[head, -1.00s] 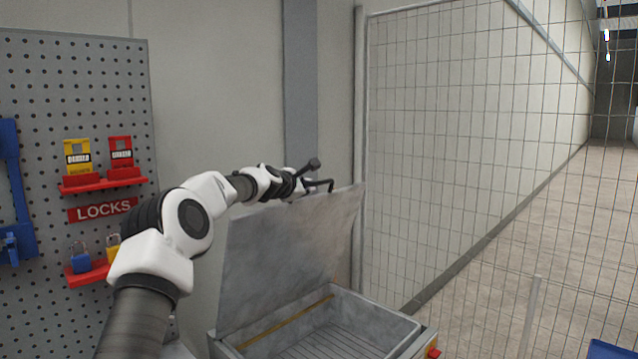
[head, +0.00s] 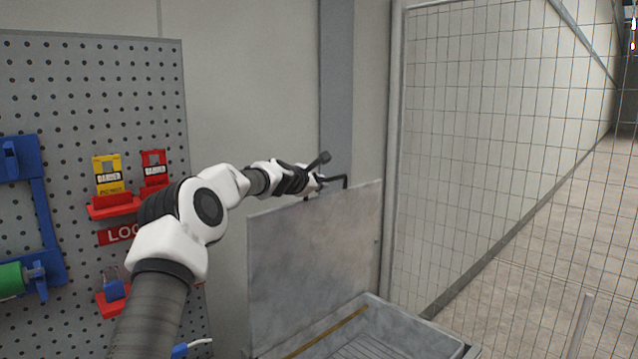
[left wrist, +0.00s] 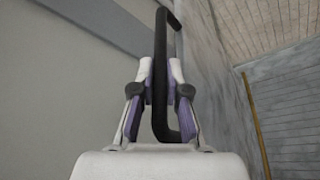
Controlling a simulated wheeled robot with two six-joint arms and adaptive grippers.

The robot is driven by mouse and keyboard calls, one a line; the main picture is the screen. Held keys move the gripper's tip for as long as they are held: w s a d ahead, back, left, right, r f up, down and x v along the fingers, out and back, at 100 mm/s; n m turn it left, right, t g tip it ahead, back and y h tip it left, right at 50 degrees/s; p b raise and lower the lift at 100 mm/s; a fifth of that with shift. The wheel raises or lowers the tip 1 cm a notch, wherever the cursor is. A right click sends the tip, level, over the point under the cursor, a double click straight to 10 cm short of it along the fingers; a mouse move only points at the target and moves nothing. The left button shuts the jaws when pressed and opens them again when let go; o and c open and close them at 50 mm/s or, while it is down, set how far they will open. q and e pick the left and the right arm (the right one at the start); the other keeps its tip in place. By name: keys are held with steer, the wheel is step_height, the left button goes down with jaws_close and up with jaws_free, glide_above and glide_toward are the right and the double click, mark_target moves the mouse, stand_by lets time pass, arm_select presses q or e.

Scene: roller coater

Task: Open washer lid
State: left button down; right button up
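The washer lid (head: 315,255) is a grey metal panel standing raised, close to upright, at the back of the washer basin (head: 400,325). A black bar handle (head: 346,181) sits on the lid's top edge. My left gripper (head: 318,182) is at that handle. In the left wrist view the fingers of my left gripper (left wrist: 160,85) are closed in on both sides of the black handle (left wrist: 160,75). The lid (left wrist: 222,75) and the basin's ribbed floor (left wrist: 280,35) show to the right there. My right gripper is in neither view.
A grey pegboard (head: 60,90) with red lock shelves (head: 115,205) and a blue rack (head: 45,210) stands at the left. A wire mesh fence (head: 480,150) stands to the right of the washer. A plain wall is behind the lid.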

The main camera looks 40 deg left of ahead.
arm_select(q)
steer(key=c, duration=1.4)
jaws_free()
steer(key=shift+f, duration=0.1)
steer(key=shift+c, duration=0.2)
steer(key=shift+a, duration=0.15)
step_height(320, 180, up, 10)
steer(key=shift+a+f, duration=0.1)
steer(key=shift+r, duration=0.2)
